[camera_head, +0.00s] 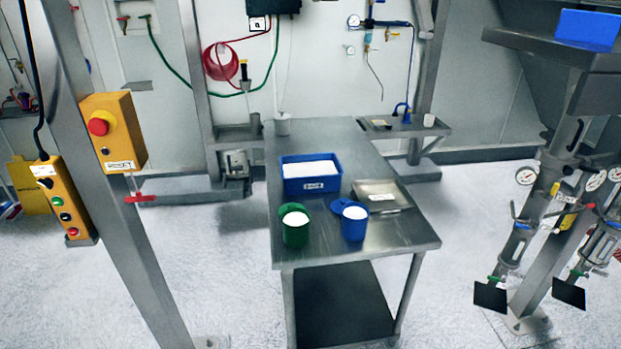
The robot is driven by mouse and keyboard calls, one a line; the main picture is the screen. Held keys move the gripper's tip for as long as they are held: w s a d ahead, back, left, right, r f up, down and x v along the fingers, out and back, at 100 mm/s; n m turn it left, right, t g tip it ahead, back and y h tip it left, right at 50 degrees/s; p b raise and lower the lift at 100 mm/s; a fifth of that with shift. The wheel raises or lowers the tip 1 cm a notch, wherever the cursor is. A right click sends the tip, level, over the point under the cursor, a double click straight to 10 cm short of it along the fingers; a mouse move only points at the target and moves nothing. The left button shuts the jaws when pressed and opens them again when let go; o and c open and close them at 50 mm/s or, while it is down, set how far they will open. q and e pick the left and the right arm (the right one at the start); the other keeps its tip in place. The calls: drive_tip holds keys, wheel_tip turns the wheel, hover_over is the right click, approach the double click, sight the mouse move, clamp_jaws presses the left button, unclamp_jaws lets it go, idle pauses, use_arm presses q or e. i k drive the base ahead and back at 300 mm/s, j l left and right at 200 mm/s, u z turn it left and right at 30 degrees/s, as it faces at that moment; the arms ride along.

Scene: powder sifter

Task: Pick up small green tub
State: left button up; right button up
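The small green tub (296,234) stands upright on the near left part of the steel table (400,238). It is open at the top and shows white contents. A green lid (290,208) is at its back rim; I cannot tell if it is attached. Neither my left nor my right gripper is in view, and nothing touches the tub.
A similar blue tub (354,226) stands just right of the green one. A blue bin (312,185) with white contents is behind it, and a steel tray (388,204) is at the right. A steel post (120,210) with orange control boxes rises at the left.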

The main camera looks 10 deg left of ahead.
sight(295, 221)
drive_tip(key=i+j+z, duration=0.2)
drive_tip(key=i+j, duration=0.15)
drive_tip(key=i+j+z, duration=0.45)
drive_tip(key=j, duration=0.45)
drive_tip(key=i, duration=0.1)
